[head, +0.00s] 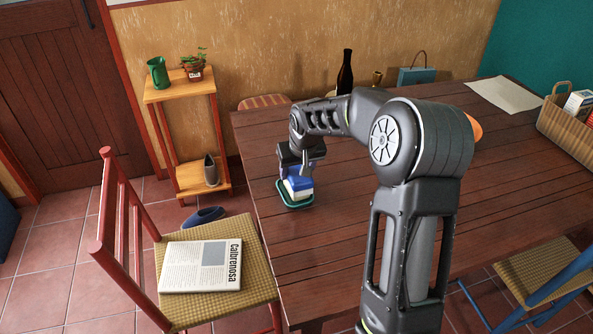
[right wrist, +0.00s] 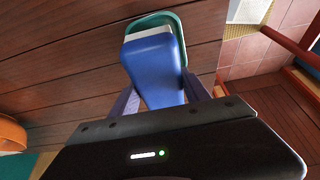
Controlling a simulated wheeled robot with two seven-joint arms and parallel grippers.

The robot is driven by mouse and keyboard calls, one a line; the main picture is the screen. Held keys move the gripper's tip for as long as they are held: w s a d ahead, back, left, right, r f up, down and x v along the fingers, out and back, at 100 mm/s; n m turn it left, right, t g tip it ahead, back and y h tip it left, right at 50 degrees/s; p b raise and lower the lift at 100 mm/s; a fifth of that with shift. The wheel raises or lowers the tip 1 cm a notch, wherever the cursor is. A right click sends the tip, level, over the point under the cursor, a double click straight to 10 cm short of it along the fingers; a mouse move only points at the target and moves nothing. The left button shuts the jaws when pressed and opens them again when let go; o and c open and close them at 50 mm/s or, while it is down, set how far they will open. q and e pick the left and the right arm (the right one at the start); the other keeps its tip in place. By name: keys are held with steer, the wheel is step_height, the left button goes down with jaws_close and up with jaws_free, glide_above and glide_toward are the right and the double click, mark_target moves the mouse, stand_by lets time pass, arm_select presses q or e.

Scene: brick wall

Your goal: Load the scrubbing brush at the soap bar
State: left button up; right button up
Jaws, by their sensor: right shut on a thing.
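My right gripper (head: 299,176) is shut on a blue scrubbing brush (head: 299,187) near the table's left edge. The brush also shows in the right wrist view (right wrist: 158,72), its blue body between my two fingers. A pale layer (head: 301,194) shows under the blue body; I cannot tell whether it is bristles or the soap bar. Below it is a green soap dish (head: 296,206), whose rim also shows in the right wrist view (right wrist: 152,18). The brush is over the dish; contact with soap is hidden. My left gripper is not in view.
The wooden table (head: 340,235) is clear in front and to the right of the dish. A dark bottle (head: 345,72), a blue bag (head: 416,76), paper (head: 503,95) and a basket (head: 566,126) stand farther off. A chair (head: 215,255) with a newspaper (head: 201,266) is at the left.

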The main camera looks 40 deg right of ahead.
mark_target(294, 169)
steer(key=shift+r+p, duration=1.7)
steer(key=shift+r, duration=1.35)
steer(key=shift+s+a+f+m, duration=0.2)
steer(key=shift+s+a+f, duration=0.15)
steer(key=shift+f, duration=0.2)
steer(key=shift+s+a+f+m, duration=0.25)
steer(key=shift+a+f, duration=0.15)
steer(key=shift+f, duration=0.15)
steer(key=s+a+n, duration=0.1)
steer(key=a+n, duration=0.1)
steer(key=a, duration=0.9)
steer(key=s+a+n+y, duration=0.1)
steer(key=a+n, duration=0.1)
steer(key=a, duration=0.8)
steer(key=shift+s+a+n, duration=0.35)
steer(key=shift+s+a, duration=0.05)
